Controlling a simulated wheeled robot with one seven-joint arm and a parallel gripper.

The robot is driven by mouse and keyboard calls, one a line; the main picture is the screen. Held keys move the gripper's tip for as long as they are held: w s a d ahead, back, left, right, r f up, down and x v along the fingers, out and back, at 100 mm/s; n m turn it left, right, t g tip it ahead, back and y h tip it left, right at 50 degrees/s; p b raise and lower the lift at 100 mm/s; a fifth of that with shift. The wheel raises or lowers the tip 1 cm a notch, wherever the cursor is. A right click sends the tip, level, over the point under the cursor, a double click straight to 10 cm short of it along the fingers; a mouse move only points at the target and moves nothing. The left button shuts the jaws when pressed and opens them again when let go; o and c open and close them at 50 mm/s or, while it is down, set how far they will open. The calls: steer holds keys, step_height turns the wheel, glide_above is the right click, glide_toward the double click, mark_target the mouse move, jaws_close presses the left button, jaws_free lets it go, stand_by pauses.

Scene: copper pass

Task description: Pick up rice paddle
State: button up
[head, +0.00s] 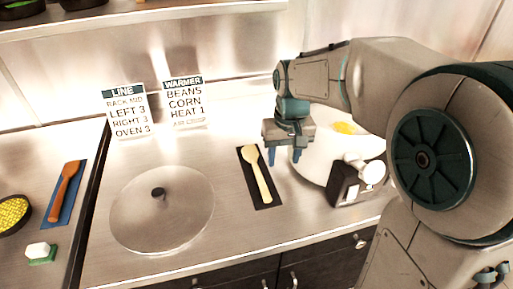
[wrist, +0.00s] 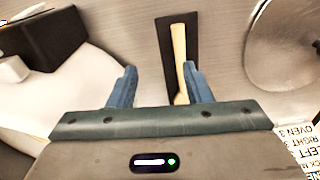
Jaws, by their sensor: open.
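A pale wooden paddle (head: 258,178), which looks like the rice paddle, lies on a narrow dark mat (head: 267,203) on the steel counter. Its rounded head points to the back. My gripper (head: 284,157) is open and empty above the counter, just right of the paddle's head. In the wrist view, the paddle (wrist: 179,55) runs down toward the right finger of my gripper (wrist: 159,82), and its lower end is partly hidden there. The paddle is nearer the right finger than the left one.
A round steel lid (head: 160,215) with a dark knob lies left of the paddle. A white plate (head: 315,165) with yellow food and a black box (head: 345,185) are at right. An orange-brown spatula (head: 66,185) lies on a blue mat at far left. Signs (head: 184,102) stand behind.

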steer(key=w+a+p, duration=0.1)
steer(key=w+a, duration=0.3)
glide_above(263, 183)
steer(key=shift+n+g, duration=0.3)
steer(key=shift+n, duration=0.1)
steer(key=f, duration=0.8)
steer(key=shift+w+d+f+p, duration=0.15)
steer(key=shift+w+f+p, duration=0.05)
steer(key=shift+f+p, duration=0.1)
steer(key=shift+s+a+f+p, duration=0.15)
steer(key=shift+f+p, duration=0.15)
steer(key=shift+f, duration=1.05)
steer(key=shift+s+a+f+p, duration=0.1)
steer(key=shift+f+p, duration=0.15)
steer(key=shift+f, duration=1.05)
jaws_close()
